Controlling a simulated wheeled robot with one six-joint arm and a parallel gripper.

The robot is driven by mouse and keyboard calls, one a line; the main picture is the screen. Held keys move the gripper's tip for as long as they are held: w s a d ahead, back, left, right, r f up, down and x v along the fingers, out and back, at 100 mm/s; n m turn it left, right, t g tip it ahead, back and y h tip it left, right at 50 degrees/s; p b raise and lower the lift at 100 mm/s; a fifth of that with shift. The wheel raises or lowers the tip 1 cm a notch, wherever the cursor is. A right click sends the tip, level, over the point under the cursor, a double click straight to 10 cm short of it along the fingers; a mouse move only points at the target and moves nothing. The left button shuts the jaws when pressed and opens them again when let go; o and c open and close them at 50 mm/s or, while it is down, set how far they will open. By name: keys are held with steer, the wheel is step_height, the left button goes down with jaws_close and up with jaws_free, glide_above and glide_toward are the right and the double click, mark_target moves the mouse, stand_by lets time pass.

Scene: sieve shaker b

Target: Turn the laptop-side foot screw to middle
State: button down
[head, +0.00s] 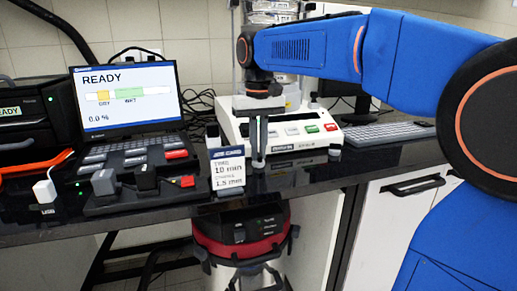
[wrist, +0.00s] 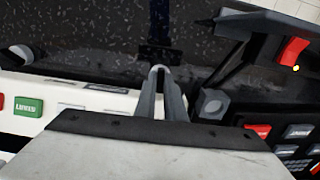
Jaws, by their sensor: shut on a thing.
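The sieve shaker's white base (head: 285,144) stands on the dark bench, with a green button and a red button on its front. The laptop-side foot screw (head: 258,163) is at the base's front left corner. My gripper (head: 258,154) points down at that corner, with its fingers closed around the screw. In the wrist view, the screw's pale round top (wrist: 158,69) shows between the fingertips; the rest is hidden by the fingers. The other front foot screw (head: 335,152) is at the right corner. The angle of the gripped screw cannot be read.
The laptop (head: 125,97) at left shows READY and 0.0 %. A job card (head: 228,171) stands close left of my gripper. A keyboard (head: 390,133) lies at right. A black and red device (head: 240,232) sits below the bench. The bench's front edge is near my gripper.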

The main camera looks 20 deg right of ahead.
mark_target(259, 154)
stand_by(0.5)
steer(key=c, duration=2.1)
jaws_free()
step_height(259, 154, up, 18)
steer(key=shift+f, duration=0.25)
